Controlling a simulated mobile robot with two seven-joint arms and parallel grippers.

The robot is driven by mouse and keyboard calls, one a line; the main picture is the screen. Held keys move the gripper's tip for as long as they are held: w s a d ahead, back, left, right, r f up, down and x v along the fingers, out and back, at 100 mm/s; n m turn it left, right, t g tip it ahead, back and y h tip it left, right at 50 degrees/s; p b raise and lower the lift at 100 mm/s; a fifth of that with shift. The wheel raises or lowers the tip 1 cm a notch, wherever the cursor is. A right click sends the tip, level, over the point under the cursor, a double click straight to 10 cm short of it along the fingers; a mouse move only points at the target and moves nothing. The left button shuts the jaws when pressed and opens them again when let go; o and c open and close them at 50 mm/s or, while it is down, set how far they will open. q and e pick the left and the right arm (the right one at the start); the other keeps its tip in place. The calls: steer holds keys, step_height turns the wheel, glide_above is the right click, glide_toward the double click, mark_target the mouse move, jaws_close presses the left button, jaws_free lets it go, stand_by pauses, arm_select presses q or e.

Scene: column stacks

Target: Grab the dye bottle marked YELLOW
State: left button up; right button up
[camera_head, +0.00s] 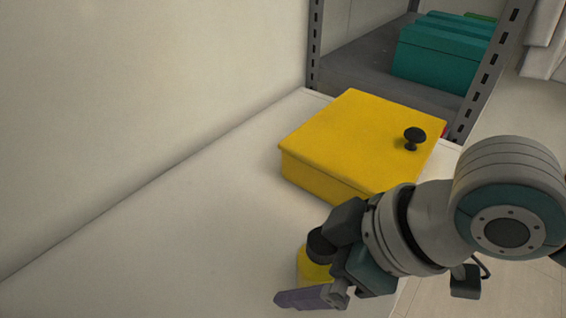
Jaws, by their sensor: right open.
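A small yellow bottle (308,266) with what looks like a dark cap stands on the white surface at the bottom middle. My right gripper (305,297) is right at it and covers part of its right side and lower part. One purple-grey finger shows in front of the bottle; the other finger is hidden. The gripper is open, and I cannot tell whether it touches the bottle. No marking on the bottle can be read from here. My left gripper is not in view.
A yellow box (352,135) with a black knob (414,136) on its lid sits just behind the bottle. A metal shelf (365,72) with teal boxes (440,55) stands at the back right. The white surface (170,245) is clear to the left, up to a wall.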

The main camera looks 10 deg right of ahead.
steer(key=shift+w+a+f, duration=0.15)
steer(key=shift+a+f, duration=0.05)
steer(key=shift+f, duration=0.3)
steer(key=c, duration=1.5)
jaws_close()
steer(key=shift+r, duration=0.15)
